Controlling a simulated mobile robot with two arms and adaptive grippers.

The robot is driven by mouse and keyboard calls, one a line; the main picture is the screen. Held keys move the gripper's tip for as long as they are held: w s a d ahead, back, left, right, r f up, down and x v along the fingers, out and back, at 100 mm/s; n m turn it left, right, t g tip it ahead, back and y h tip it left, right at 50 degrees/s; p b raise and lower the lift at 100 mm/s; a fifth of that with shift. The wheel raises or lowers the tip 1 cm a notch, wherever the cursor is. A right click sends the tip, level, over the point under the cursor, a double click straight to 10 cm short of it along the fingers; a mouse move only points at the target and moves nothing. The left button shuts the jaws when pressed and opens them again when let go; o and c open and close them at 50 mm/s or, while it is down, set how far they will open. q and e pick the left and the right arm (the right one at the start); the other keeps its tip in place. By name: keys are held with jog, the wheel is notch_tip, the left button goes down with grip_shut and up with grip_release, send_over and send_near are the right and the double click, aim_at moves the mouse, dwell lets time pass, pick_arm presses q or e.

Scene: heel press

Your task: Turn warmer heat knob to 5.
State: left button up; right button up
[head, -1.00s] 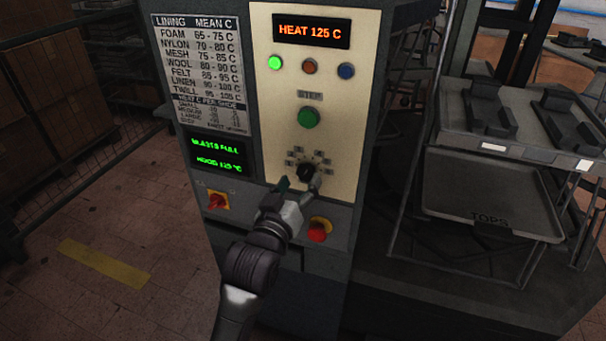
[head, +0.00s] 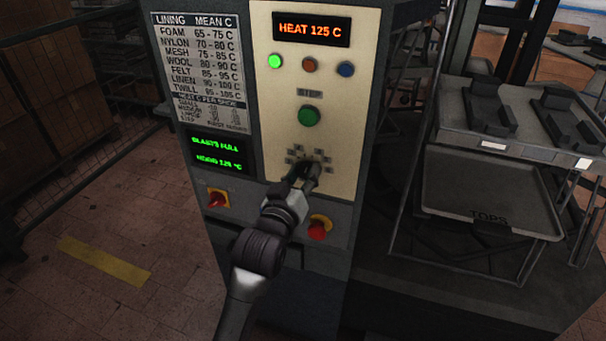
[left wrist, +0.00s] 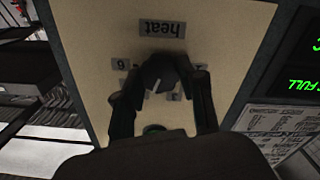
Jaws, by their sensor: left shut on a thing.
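The dark heat knob (left wrist: 160,72) sits on the cream panel, with a white pointer line on its face. In the left wrist view it is seen upside down, by an inverted "heat" label (left wrist: 162,29) and small number tags, one of which reads 6 (left wrist: 122,65); others are partly hidden. My left gripper (head: 306,173) is at the knob, and its two fingers (left wrist: 168,82) are closed around the knob's sides. In the head view the fingers hide most of the knob. My right gripper is not in view.
Above the knob are a green button (head: 309,117), indicator lamps and a display (head: 311,30) reading HEAT 125 C. Below are a red button (head: 318,231) and a red switch (head: 217,200) on yellow. A rack with trays (head: 490,195) stands at the right.

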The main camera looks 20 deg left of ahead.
pick_arm(q)
jog(key=shift+r+m+p, duration=0.2)
jog(key=shift+m+p, duration=1.1)
jog(key=shift+p, duration=0.15)
jog(key=m+p, duration=0.2)
jog(key=shift+m, duration=0.4)
jog(key=shift+f+m+p, duration=0.1)
jog(key=shift+m+p, duration=0.45)
jog(key=shift+m, duration=0.25)
jog(key=o, duration=1.1)
jog(key=shift+o, duration=0.2)
jog(key=shift+f, duration=0.1)
